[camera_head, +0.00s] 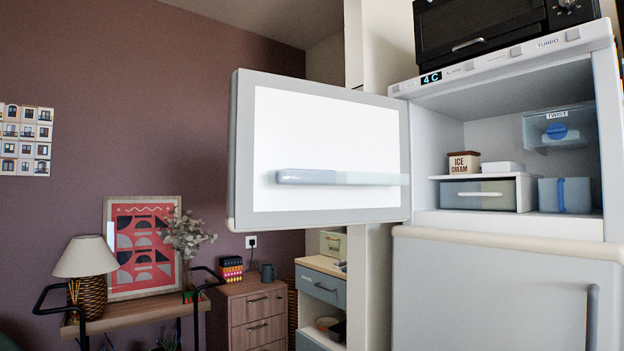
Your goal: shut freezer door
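The freezer door (330,112) stands wide open, swung out to the left of the upper compartment. Its white, grey-edged inner face is turned toward me, and a pale grey-blue horizontal bar (335,178) runs across it. The door's right edge meets the left side of the freezer compartment (436,130), whose inside is exposed. My gripper is not in view, and nothing is seen touching the door.
Inside the freezer are an ice cream tub (464,163), a drawer (478,194) and a blue box (565,195). The lower door (500,290) is shut. A black oven (480,30) sits on top. A wooden cabinet (250,310) and a lamp (87,257) stand behind at left.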

